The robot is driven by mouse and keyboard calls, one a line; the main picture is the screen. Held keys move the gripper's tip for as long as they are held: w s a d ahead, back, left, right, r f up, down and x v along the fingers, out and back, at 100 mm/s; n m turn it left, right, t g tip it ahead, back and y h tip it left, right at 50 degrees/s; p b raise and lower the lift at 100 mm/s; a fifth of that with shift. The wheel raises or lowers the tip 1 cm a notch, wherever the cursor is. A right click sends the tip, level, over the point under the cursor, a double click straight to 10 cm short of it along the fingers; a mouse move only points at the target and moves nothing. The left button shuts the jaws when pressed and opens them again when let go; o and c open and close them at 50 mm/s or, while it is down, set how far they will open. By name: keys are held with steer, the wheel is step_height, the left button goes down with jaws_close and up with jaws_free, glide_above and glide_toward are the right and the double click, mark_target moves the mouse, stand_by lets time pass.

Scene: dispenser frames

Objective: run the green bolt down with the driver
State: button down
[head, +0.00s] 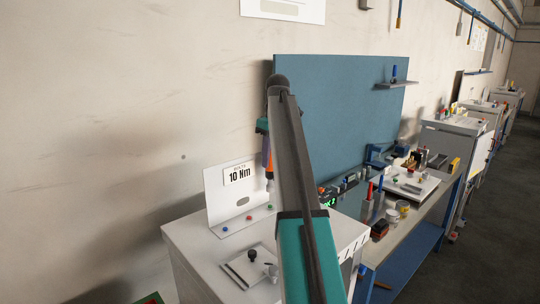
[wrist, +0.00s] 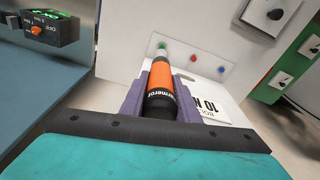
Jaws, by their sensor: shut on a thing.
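My gripper (wrist: 160,88) is shut on the driver, with purple jaws on both sides of its body. The driver (wrist: 165,77) is orange and black; it also shows in the head view (head: 267,158), upright with its tip down over the white bolt plate (head: 231,193). The green bolt (wrist: 162,45) is at the driver's far end in the wrist view, at one end of a row. The driver's nose partly covers that spot, and I cannot tell whether the tip touches the bolt. The red bolt (wrist: 193,57) and blue bolt (wrist: 221,69) stand beside it, clear of the driver.
The plate's upright back carries a 10 Nm label (head: 240,174). A small fixture with a black knob (head: 252,255) lies on the white cabinet top (head: 190,240). A box with a green display (wrist: 50,28) is nearby. A cluttered bench (head: 405,230) stands to the right.

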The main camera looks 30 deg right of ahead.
mark_target(270, 175)
steer(key=shift+f+b, duration=0.6)
steer(key=shift+f, duration=2.2)
steer(key=shift+p, duration=0.55)
steer(key=shift+s+f, duration=0.1)
steer(key=shift+f, duration=0.9)
stand_by(3.4)
steer(key=shift+r, duration=0.15)
